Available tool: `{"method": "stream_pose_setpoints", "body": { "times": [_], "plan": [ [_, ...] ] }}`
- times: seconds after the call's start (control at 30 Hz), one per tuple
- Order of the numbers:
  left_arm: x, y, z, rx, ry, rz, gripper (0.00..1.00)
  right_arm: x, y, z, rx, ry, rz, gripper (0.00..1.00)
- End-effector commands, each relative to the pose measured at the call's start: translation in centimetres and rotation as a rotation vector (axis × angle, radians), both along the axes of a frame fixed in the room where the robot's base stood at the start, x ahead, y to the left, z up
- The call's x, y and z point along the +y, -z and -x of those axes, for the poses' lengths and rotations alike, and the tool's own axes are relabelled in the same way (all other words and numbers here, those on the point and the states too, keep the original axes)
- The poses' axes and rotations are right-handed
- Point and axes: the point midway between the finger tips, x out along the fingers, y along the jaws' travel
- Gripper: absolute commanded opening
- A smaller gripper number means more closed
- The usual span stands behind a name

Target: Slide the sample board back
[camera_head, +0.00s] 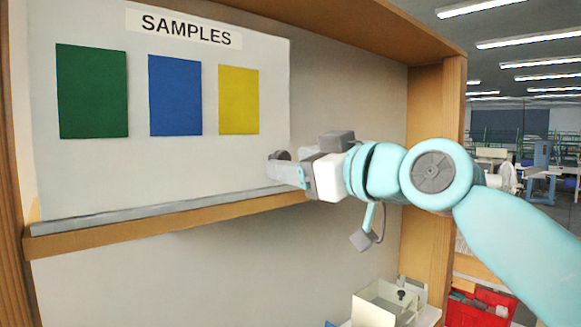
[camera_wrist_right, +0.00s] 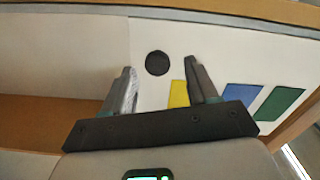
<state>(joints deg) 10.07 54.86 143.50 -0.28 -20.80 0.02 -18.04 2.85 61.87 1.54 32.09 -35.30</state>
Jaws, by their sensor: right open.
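The white sample board (camera_head: 95,180) stands upright on a grey rail at the left of the wooden case. It carries a SAMPLES label and green, blue and yellow swatches; it also shows in the right wrist view (camera_wrist_right: 222,70). A dark round knob (camera_head: 280,154) is near the board's right edge; it also shows in the right wrist view (camera_wrist_right: 157,63). My right gripper (camera_head: 284,174) is open at the knob. In the right wrist view the knob appears between the fingertips, but I cannot tell whether they reach around it. My left gripper is not in view.
The wooden ledge (camera_head: 150,230) with its grey rail (camera_head: 150,215) runs under the board. The bare back panel (camera_head: 355,95) right of the board is clear up to the right post (camera_head: 452,100). A cream bin (camera_head: 375,312) and a red crate (camera_head: 482,308) are below right.

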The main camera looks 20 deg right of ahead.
Motion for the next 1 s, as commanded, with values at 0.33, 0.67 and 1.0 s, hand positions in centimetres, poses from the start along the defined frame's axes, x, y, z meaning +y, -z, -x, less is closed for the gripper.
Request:
{"method": "stream_pose_setpoints", "body": {
  "times": [0.33, 0.67, 1.0],
  "plan": [
    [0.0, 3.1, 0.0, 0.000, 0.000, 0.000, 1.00, -3.1, 0.3, 8.7, -0.004, -0.001, -0.001, 0.58],
    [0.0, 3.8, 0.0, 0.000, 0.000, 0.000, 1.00, -4.7, 0.1, 13.3, 0.002, -0.003, 0.001, 0.58],
    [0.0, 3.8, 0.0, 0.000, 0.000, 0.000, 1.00, -4.8, 0.0, 13.6, 0.003, -0.002, 0.001, 0.58]
  ]
}}
